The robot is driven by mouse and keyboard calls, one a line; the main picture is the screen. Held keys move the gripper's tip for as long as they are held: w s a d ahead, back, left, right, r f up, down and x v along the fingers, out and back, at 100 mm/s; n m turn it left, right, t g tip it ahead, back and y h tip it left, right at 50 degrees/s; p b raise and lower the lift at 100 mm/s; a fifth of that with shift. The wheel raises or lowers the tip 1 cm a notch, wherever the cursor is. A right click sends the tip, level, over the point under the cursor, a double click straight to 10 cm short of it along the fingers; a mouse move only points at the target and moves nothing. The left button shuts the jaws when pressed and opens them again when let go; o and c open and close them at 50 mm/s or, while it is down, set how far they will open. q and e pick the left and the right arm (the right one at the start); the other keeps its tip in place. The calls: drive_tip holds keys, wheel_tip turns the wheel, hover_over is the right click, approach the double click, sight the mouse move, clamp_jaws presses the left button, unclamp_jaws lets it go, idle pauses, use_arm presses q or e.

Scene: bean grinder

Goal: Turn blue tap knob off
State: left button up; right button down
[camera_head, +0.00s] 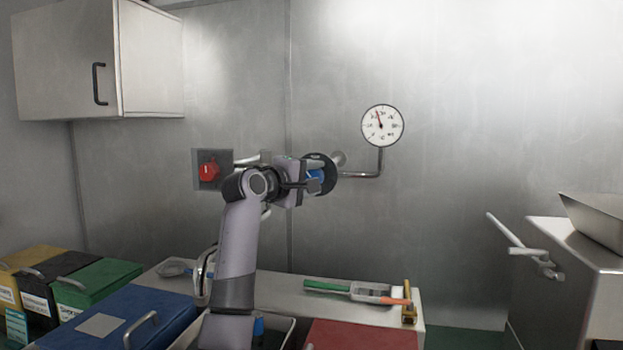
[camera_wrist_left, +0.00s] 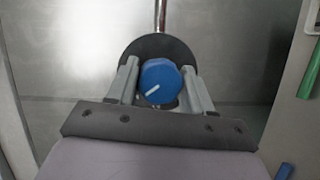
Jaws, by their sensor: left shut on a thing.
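The blue tap knob (camera_head: 316,176) sits in front of a round black plate (camera_wrist_left: 133,50) on the pipe at the steel wall. In the left wrist view the knob (camera_wrist_left: 168,77) is between the fingers, its white mark pointing to the lower left. My left gripper (camera_head: 309,183) is shut on the knob, one finger on each side; its fingers also show in the left wrist view (camera_wrist_left: 160,82). In the head view the gripper partly hides the knob. My right gripper is not in view.
A round gauge (camera_head: 382,126) is on the pipe to the right, and a red switch (camera_head: 208,171) is on the wall to the left. Below are a bench (camera_head: 275,283) with tools, a blue-lidded bin (camera_head: 165,305) and a red surface (camera_head: 362,335).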

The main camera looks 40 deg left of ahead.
use_arm(q)
drive_tip(key=m+g, duration=0.1)
drive_tip(key=m, duration=0.2)
drive_tip(key=shift+r+m+g+y, duration=0.1)
drive_tip(key=shift+m+g+y, duration=0.2)
drive_tip(key=shift+y, duration=0.1)
drive_tip(key=shift+m+g+y, duration=0.3)
drive_tip(key=shift+m+g, duration=0.3)
drive_tip(key=shift+m, duration=0.6)
drive_tip(key=o, duration=1)
drive_tip(key=shift+b+v, duration=1.05)
drive_tip(key=shift+v, duration=2.5)
